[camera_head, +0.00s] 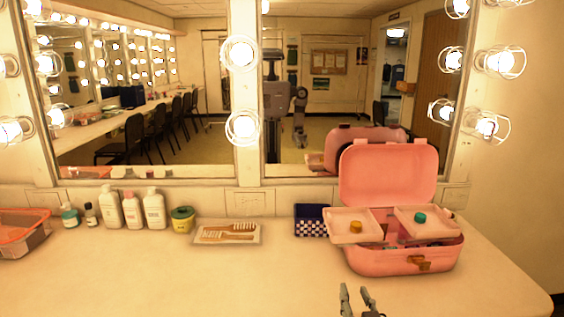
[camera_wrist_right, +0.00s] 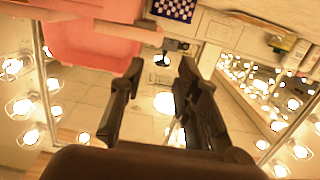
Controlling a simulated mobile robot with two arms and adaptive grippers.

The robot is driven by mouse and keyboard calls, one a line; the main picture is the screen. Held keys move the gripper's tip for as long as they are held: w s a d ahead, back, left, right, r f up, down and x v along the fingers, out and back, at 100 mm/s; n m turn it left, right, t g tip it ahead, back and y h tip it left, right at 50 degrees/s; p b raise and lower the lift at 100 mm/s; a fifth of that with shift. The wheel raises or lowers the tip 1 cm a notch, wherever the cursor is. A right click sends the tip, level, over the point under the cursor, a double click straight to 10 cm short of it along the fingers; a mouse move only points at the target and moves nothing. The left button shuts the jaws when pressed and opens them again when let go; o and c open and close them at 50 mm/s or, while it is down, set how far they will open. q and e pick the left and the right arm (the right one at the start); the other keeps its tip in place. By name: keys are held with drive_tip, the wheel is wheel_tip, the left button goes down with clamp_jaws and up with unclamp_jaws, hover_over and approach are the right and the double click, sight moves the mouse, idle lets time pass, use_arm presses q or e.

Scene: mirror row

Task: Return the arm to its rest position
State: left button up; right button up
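My right gripper (camera_head: 358,300) shows at the bottom edge of the head view, low over the front of the counter, in front of the pink case. Its two fingers stand apart with nothing between them. In the right wrist view the fingers of the right gripper (camera_wrist_right: 160,95) are also spread and empty, with the mirror and bulbs behind them. My left gripper is not in the head view.
An open pink case (camera_head: 395,262) with raised trays stands at the counter's right. A checkered box (camera_head: 311,221), a comb tray (camera_head: 228,243), a yellow-green jar (camera_head: 182,219), several bottles (camera_head: 132,211) and an orange basket (camera_head: 22,240) line the back. The counter's front left (camera_head: 150,285) is clear.

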drive_tip(key=s+d+f+g, duration=0.3)
drive_tip(key=s+f+g, duration=0.4)
drive_tip(key=s+f, duration=0.75)
drive_tip(key=s+d+f+n+g, duration=0.15)
drive_tip(key=s+g, duration=0.45)
drive_tip(key=s, duration=1.2)
wheel_tip(320, 180, down, 28)
drive_tip(key=s+r+g+p, duration=0.1)
drive_tip(key=s+g+p, duration=0.1)
drive_tip(key=s, duration=0.1)
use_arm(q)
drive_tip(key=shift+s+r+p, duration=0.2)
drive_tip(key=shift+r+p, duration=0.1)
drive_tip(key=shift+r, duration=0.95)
use_arm(e)
drive_tip(key=s+d+f, duration=0.2)
drive_tip(key=s+f, duration=1.1)
drive_tip(key=s, duration=0.2)
drive_tip(key=shift+s+d+f+g, duration=0.25)
drive_tip(key=shift+s+f+g, duration=0.1)
drive_tip(key=shift+s+g, duration=0.05)
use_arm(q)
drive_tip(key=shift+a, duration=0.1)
use_arm(e)
drive_tip(key=shift+n, duration=0.25)
